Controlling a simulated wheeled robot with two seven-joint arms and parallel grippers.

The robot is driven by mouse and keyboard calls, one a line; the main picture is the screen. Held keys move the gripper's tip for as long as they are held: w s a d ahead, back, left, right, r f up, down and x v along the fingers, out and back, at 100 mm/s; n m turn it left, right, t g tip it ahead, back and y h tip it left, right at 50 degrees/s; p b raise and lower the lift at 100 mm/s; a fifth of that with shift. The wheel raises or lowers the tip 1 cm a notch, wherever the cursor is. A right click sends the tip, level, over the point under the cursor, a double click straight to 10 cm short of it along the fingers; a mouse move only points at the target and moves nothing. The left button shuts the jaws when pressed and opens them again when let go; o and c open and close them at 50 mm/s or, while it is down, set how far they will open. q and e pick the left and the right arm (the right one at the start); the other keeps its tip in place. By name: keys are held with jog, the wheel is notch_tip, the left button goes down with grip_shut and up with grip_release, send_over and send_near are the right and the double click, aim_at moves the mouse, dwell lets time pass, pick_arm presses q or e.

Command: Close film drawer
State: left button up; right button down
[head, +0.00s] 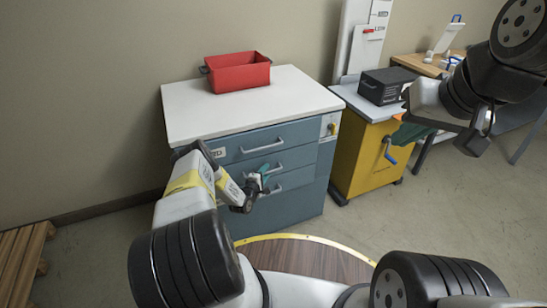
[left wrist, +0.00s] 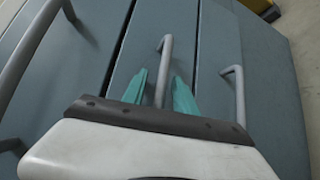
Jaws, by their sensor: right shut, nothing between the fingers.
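The blue-grey drawer cabinet (head: 285,215) has a white top and several stacked drawers with grey bar handles. My left gripper (head: 264,175) is at the cabinet's front, by the middle handle. In the left wrist view its two teal fingers (left wrist: 160,92) stand apart, one on each side of the middle drawer's handle (left wrist: 166,62), with gaps beside the bar. I cannot tell which drawer holds film, or whether any drawer stands slightly out. My right gripper (head: 410,133) is shut and empty in front of the yellow cabinet, away from the drawers.
A red bin (head: 238,73) sits on the white top. The yellow cabinet (head: 360,155) with a blue-handled crank stands right of the drawers, bearing a black box (head: 386,86). A wooden pallet (head: 20,262) lies at lower left. Floor is clear at the right.

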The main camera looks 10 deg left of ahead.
pick_arm(q)
jog(key=v, duration=0.7)
jog(key=shift+s, duration=0.35)
jog(key=shift+a, duration=0.1)
